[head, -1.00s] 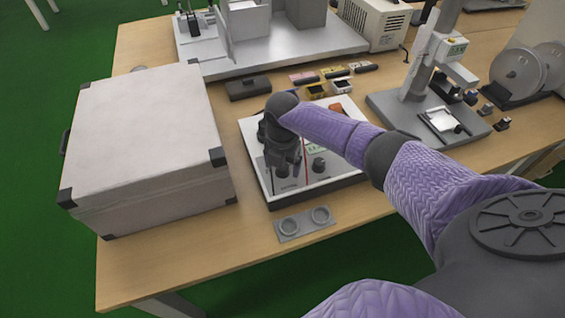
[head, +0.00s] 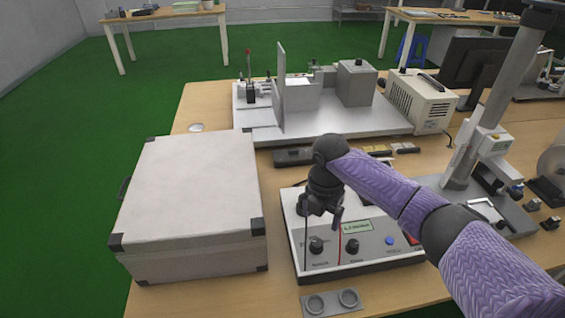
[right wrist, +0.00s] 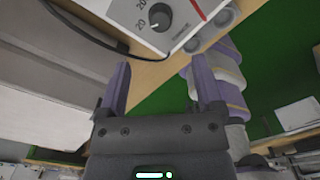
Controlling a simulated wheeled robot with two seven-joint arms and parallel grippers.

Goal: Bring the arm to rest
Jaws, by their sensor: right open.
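My right arm (head: 395,203) is purple and reaches in from the lower right in the head view. My right gripper (head: 322,210) hangs down over the control box (head: 405,252), a white-topped panel with knobs, a red wire and a black wire. In the right wrist view the two purple fingers (right wrist: 163,85) stand apart with nothing between them. Part of the control box with a knob (right wrist: 165,18) shows beyond the fingertips. I cannot tell the exact gap between gripper and box. My left gripper is not in view.
A large pale case (head: 190,195) stands left of the control box. A grey two-ring holder (head: 331,302) lies in front. Behind are a metal fixture (head: 385,118) and a cream power unit (head: 422,100). A stand (head: 480,130) is on the right. Bare wood shows around them.

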